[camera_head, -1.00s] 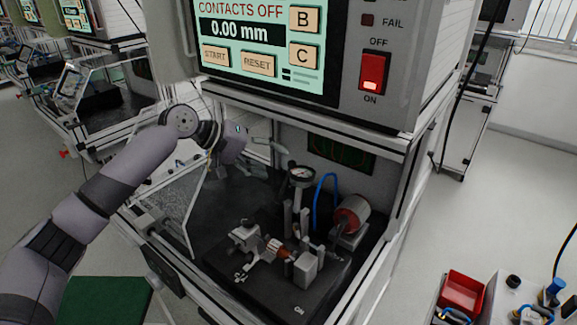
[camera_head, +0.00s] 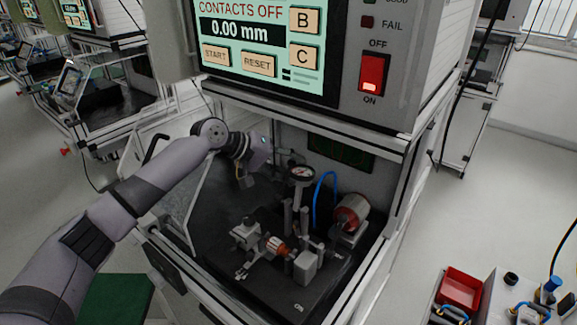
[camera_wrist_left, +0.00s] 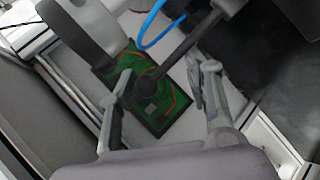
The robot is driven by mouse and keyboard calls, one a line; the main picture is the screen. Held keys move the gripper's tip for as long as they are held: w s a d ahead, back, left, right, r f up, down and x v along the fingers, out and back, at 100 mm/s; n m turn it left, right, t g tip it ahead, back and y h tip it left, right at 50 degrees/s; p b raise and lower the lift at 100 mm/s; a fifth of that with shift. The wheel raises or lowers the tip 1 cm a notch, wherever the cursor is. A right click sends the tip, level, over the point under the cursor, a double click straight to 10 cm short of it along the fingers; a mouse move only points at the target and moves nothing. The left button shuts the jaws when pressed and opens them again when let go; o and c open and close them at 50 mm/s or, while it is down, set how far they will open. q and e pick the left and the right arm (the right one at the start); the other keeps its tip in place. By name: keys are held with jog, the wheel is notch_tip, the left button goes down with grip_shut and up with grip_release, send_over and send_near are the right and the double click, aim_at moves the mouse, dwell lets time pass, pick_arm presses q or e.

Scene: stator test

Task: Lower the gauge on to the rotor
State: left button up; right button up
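The round dial gauge (camera_head: 302,174) stands on an upright post above the black fixture plate (camera_head: 312,290) inside the test cabinet. The orange-and-silver rotor (camera_head: 277,245) lies in its supports below it and a little left. My left gripper (camera_head: 284,158) is inside the cabinet, left of and slightly above the dial, apart from it. In the left wrist view my fingers (camera_wrist_left: 165,80) are spread open. A dark bar with a round end (camera_wrist_left: 147,88) appears between them; I cannot tell whether it belongs to the gauge, and no grip on it shows. My right gripper is not in view.
A blue hose (camera_head: 319,195) arches right of the gauge, beside a red-and-grey motor (camera_head: 351,214). A green circuit panel (camera_head: 340,152) is on the back wall. The screen housing (camera_head: 375,110) overhangs the cabinet. A red bin (camera_head: 462,290) is at the lower right.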

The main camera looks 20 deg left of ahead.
pick_arm(q)
grip_shut()
dwell(0.3)
